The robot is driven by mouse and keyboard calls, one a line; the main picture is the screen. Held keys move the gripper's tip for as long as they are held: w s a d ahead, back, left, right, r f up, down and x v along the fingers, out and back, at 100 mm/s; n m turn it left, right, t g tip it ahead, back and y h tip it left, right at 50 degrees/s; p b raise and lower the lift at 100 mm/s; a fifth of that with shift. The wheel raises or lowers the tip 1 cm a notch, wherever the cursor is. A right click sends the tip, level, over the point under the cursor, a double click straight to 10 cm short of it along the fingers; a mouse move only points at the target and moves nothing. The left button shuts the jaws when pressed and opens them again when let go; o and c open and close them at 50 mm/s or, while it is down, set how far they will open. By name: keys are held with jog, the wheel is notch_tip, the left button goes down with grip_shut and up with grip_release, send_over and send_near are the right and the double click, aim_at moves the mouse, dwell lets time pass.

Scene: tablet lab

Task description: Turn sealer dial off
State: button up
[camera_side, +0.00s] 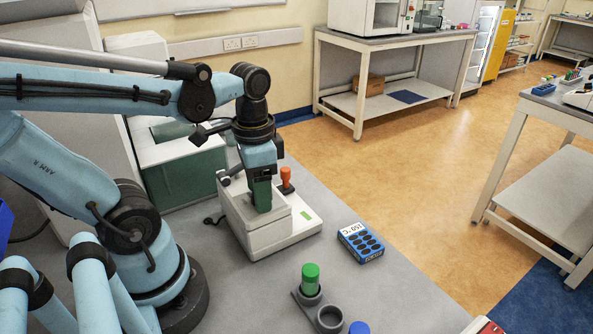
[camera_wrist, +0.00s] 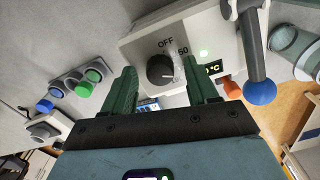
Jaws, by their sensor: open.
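The sealer (camera_side: 276,237) is a white bench unit in the middle of the side view. Its dial (camera_wrist: 161,69) is a round dark knob on a light panel in the wrist view. "OFF" is printed above the knob and "50" to its upper right; I cannot tell surely which mark it points at. My gripper (camera_side: 262,206) is over the sealer, pointing down. In the wrist view its two green fingers are apart, one on each side of the dial, holding nothing. Whether they touch it I cannot tell. The dial is hidden in the side view.
A lever with a blue ball (camera_wrist: 259,92) stands right of the fingers. A blue box (camera_side: 361,242) and a grey holder (camera_side: 330,318) with a green-capped tube (camera_side: 310,279) are nearby on the bench. An orange-topped part (camera_side: 286,176) rises beside my gripper.

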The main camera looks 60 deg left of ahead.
jog(key=shift+c, duration=0.4)
jog(key=c, duration=1)
jog(key=shift+n, duration=0.3)
jog(key=n, duration=0.3)
jog(key=shift+n, duration=0.3)
jog(key=n, duration=0.3)
jog(key=shift+n, duration=0.3)
jog(key=n, duration=0.4)
jog(key=shift+n, duration=2.1)
